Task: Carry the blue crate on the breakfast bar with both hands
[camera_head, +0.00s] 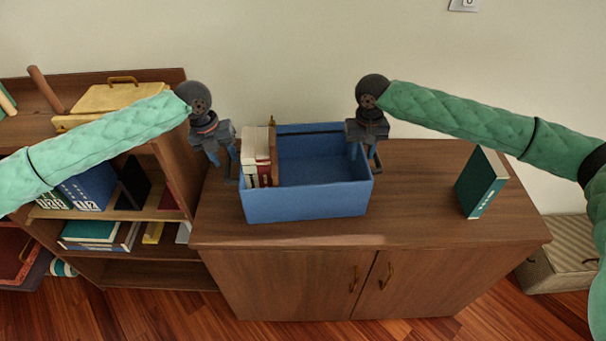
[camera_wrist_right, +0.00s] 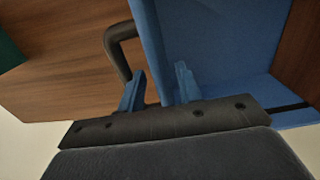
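The blue crate (camera_head: 305,203) sits upright on the wooden cabinet top. Several upright books (camera_head: 256,156) stand at its left end; the rest of its inside looks empty. My left gripper (camera_head: 226,166) is at the crate's left end, fingers apart and pointing down; its contact with the crate is unclear. My right gripper (camera_head: 365,155) is at the right end, beside the dark handle (camera_wrist_right: 116,42). In the right wrist view its blue fingers (camera_wrist_right: 160,88) are apart, near the crate's end wall (camera_wrist_right: 152,35); I cannot tell whether they touch it.
The wooden cabinet top (camera_head: 420,190) is bare between the crate and a standing green book (camera_head: 482,184). A bookshelf (camera_head: 165,160) with books and a yellow case (camera_head: 118,97) adjoins at left. A beige box (camera_head: 560,260) is on the floor at right.

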